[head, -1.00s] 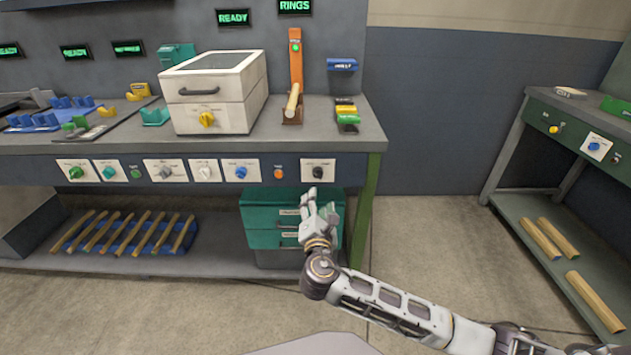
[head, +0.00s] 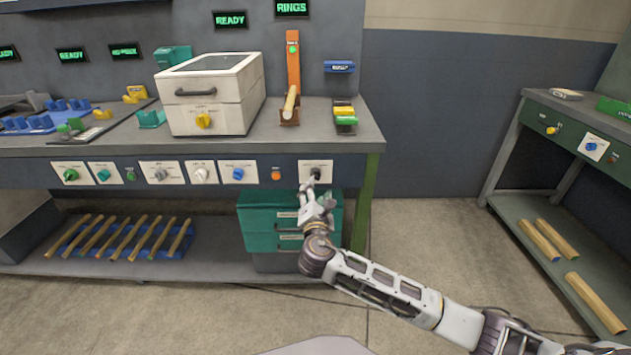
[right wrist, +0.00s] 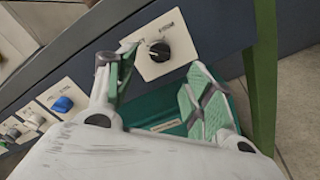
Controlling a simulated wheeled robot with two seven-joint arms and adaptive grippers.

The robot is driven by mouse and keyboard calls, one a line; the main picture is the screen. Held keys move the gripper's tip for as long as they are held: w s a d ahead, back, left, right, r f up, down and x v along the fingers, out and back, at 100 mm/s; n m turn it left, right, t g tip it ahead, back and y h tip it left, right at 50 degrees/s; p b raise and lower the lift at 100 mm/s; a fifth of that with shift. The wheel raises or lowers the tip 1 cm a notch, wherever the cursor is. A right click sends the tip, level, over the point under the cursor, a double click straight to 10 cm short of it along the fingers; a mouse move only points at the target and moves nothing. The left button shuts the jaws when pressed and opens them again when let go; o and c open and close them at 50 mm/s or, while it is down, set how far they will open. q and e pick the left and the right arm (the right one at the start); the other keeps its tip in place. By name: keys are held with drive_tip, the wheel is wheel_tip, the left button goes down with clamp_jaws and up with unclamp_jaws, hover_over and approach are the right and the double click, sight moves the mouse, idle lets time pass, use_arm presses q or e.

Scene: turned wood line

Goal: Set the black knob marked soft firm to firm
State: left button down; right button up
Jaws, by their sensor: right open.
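The black knob (head: 316,174) sits on a white plate at the right end of the bench's front panel. In the right wrist view the black knob (right wrist: 160,51) is round, on its plate (right wrist: 180,66), with small print above that is too small to read. My right gripper (head: 314,190) is just in front of and below the knob. In the right wrist view my right gripper (right wrist: 157,84) is open, its green-padded fingers spread to either side below the knob, and it holds nothing. Which way the knob points is not clear. My left gripper is not in view.
A blue knob (head: 238,174) and an orange button (head: 276,175) are left of the black knob on the same panel. Green drawers (head: 262,222) stand below, behind my right gripper. A green bench leg (head: 363,215) is close on the right, with open floor beyond.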

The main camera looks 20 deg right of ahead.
sight(316, 175)
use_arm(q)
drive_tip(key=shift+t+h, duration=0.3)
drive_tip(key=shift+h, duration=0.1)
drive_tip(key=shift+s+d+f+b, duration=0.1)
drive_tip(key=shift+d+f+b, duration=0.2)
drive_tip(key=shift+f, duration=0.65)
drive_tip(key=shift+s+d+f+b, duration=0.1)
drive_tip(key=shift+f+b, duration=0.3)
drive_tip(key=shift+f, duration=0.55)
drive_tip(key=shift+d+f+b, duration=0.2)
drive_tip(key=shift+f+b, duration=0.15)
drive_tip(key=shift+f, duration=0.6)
use_arm(e)
drive_tip(key=x, duration=0.8)
drive_tip(key=shift+w, duration=0.15)
